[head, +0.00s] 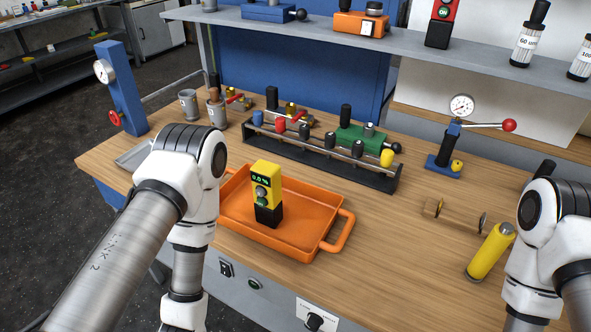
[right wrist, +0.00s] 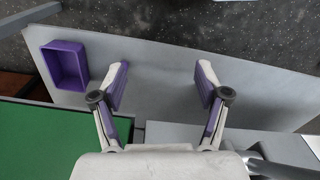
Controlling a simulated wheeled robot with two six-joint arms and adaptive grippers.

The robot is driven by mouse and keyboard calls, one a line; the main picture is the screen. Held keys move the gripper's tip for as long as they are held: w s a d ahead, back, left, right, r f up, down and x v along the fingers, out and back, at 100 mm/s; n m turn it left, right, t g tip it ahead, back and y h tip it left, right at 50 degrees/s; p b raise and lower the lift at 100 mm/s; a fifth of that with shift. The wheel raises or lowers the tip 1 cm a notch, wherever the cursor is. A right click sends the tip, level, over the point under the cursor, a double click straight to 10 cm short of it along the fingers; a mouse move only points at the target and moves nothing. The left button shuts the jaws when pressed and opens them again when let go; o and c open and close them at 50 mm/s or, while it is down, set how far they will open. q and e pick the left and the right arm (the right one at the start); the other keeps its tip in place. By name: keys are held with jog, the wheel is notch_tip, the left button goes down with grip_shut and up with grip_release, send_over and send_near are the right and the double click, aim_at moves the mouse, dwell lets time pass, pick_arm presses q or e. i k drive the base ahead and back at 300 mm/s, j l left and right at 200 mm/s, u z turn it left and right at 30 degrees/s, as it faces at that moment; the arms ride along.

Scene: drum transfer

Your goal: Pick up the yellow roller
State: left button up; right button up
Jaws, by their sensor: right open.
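The yellow roller (head: 488,253) is a plain yellow cylinder with a grey end, at the right of the wooden bench in the head view. Its long axis slants up to the right; I cannot tell whether it lies or stands. My right arm is just right of it, and its gripper is outside the head view. In the right wrist view my right gripper (right wrist: 163,78) is open and empty, with purple pads, above a grey surface. The roller does not show there. My left arm is in the head view, but its gripper is not.
An orange tray (head: 333,244) with a yellow-black meter (head: 265,190) stands at mid-bench. A wooden spool (head: 457,216) with discs is beside the roller. A rack (head: 310,160) and gauge stand (head: 448,150) are behind. The wrist view shows a purple bin (right wrist: 65,65) and green surface (right wrist: 45,140).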

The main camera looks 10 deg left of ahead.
aim_at(501, 235)
jog(key=z, duration=0.9)
